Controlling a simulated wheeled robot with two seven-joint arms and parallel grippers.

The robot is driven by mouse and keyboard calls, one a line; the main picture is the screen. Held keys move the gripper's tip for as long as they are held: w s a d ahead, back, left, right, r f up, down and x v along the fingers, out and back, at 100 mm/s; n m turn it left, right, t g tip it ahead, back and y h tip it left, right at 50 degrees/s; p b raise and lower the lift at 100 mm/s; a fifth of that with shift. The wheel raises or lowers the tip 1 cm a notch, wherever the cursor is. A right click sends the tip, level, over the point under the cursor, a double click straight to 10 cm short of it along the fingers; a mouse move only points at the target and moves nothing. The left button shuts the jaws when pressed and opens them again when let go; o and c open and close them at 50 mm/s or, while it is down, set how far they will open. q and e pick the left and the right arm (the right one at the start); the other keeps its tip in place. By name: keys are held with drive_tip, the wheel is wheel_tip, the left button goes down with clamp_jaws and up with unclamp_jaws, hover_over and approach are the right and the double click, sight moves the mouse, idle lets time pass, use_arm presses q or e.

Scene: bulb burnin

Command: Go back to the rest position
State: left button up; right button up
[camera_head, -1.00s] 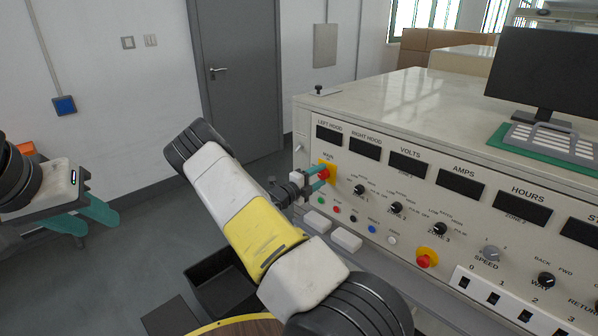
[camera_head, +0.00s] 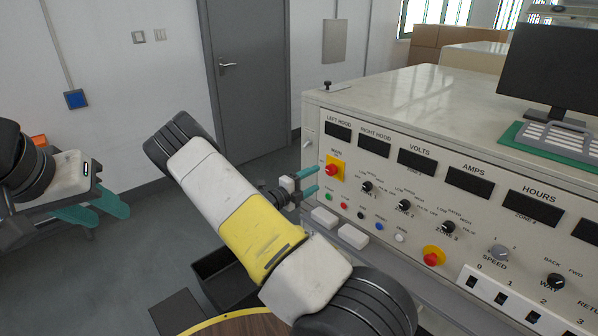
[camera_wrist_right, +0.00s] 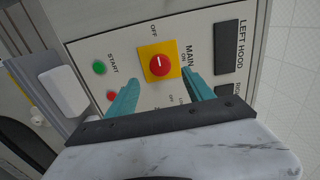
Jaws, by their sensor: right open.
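My right gripper (camera_head: 309,182) is open and empty in front of the left end of the control panel (camera_head: 395,190), its teal fingers pointing at the panel. It also shows in the right wrist view (camera_wrist_right: 156,88), with the red main knob (camera_wrist_right: 160,64) on its yellow plate between and beyond the fingertips. In the head view the main knob (camera_head: 331,170) is just right of the fingers, with a gap between. My left gripper (camera_head: 103,211) is at the left edge of the head view, its two teal fingers apart and nothing between them.
A round wooden surface (camera_head: 240,325) and a dark bin (camera_head: 222,278) lie below my right arm. A grey door (camera_head: 248,80) stands behind. Open floor lies between the arms.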

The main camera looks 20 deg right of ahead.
idle(0.4)
drive_tip(key=s+a+r+m+g+y, duration=0.1)
drive_tip(key=s+r+m+g+y, duration=0.3)
drive_tip(key=s+m, duration=0.5)
drive_tip(key=s+a+r+m+g+y, duration=0.1)
drive_tip(key=s+r+m+g+y, duration=0.4)
drive_tip(key=m, duration=0.6)
drive_tip(key=s+a+r+m+t+y, duration=0.8)
drive_tip(key=s+a+r+m, duration=0.8)
drive_tip(key=s+a+m, duration=0.2)
drive_tip(key=shift+s+a+r+m+y, duration=0.15)
drive_tip(key=shift+s+m+y, duration=0.1)
drive_tip(key=shift+m+y, duration=0.75)
